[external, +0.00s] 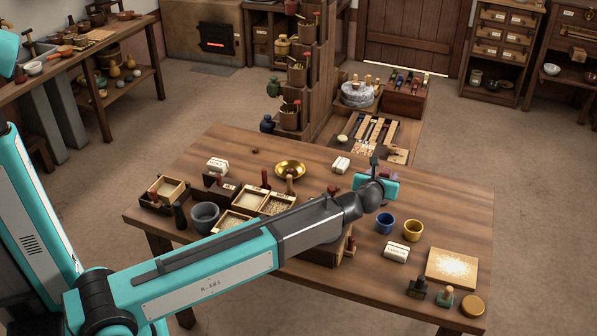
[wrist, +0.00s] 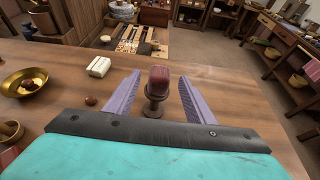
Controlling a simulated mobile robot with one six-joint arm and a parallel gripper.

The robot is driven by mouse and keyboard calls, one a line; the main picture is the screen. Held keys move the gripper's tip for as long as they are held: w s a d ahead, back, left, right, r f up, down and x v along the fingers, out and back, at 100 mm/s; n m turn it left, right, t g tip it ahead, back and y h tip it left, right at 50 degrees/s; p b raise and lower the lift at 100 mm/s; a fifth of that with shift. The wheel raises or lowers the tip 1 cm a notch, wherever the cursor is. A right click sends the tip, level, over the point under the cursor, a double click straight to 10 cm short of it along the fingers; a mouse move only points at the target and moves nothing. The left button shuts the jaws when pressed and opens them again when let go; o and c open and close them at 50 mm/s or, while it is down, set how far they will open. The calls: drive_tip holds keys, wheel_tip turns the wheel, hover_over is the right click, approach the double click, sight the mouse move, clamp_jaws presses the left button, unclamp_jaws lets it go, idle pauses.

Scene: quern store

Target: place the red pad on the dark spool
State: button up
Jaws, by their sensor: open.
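The red pad (wrist: 159,76) is a small rounded dark-red block. In the wrist view it sits upright on top of the dark spool (wrist: 153,107), which stands on the table. My gripper (wrist: 160,75) is open, with one purple finger on each side of the pad and a visible gap at both sides. In the external view my gripper (external: 383,176) is over the back right part of the table; I cannot make out the pad or the spool there, as the wrist and gripper cover that area.
A white block (wrist: 99,67) and a brass bowl (wrist: 24,82) lie to the left. A blue cup (external: 385,223), a yellow cup (external: 413,230) and a board (external: 452,268) stand toward the front right. Wooden trays (external: 233,222) fill the table's left half. The back right tabletop is mostly clear.

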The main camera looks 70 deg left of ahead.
drive_tip(key=v, duration=1)
drive_tip(key=shift+b, duration=0.3)
